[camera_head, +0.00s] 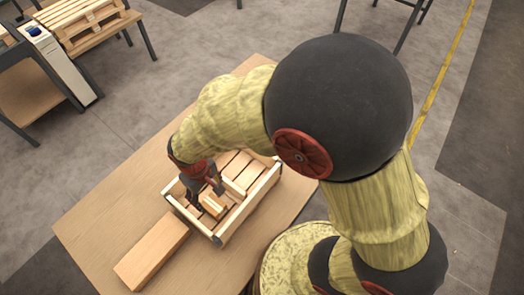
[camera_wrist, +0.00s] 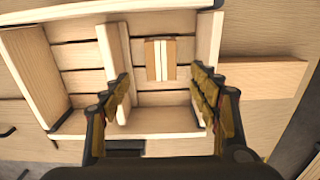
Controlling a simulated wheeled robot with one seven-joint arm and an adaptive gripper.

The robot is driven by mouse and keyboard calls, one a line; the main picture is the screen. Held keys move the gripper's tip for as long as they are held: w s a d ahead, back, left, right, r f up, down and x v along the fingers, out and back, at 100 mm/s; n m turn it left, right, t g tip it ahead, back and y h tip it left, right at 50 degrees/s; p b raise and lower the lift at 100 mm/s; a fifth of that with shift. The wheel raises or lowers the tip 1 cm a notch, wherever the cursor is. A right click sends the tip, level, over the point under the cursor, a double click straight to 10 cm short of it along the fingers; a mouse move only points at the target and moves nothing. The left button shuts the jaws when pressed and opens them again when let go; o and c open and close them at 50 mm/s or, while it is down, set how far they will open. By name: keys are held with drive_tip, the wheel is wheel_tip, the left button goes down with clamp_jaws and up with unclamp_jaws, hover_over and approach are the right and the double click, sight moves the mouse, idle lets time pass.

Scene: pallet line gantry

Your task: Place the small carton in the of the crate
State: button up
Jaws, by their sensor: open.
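The small carton (camera_wrist: 160,58) is brown with a pale stripe down its middle. It sits inside the wooden crate (camera_wrist: 28,62), on the slatted floor between the divider (camera_wrist: 113,75) and the right wall in the wrist view. In the head view the carton (camera_head: 213,205) shows in the near-left part of the crate (camera_head: 250,204). My gripper (camera_wrist: 162,97) is open, with its fingers apart on either side of the carton's compartment. The carton appears just beyond the fingertips, with no visible contact. In the head view my gripper (camera_head: 206,195) is low over the crate and partly hides its inside.
A long wooden block (camera_head: 152,253) lies on the table (camera_head: 92,222) left of the crate; it also shows in the wrist view (camera_wrist: 262,79). The table's left part is clear. A pallet (camera_head: 85,22) and a side bench stand at the upper left, away from the table.

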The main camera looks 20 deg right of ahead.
drive_tip(key=w+d+r+m+t, duration=0.1)
drive_tip(key=w+d+r+m, duration=0.1)
drive_tip(key=d+r, duration=0.55)
drive_tip(key=s+d+r+m+t, duration=0.2)
drive_tip(key=s+d+r, duration=0.2)
drive_tip(key=d+r, duration=0.3)
drive_tip(key=s+d+r+m+t, duration=0.2)
drive_tip(key=s+d+r, duration=0.3)
drive_tip(key=r, duration=0.7)
drive_tip(key=shift+d+t, duration=0.3)
drive_tip(key=shift+d, duration=0.9)
drive_tip(key=shift+w, duration=0.1)
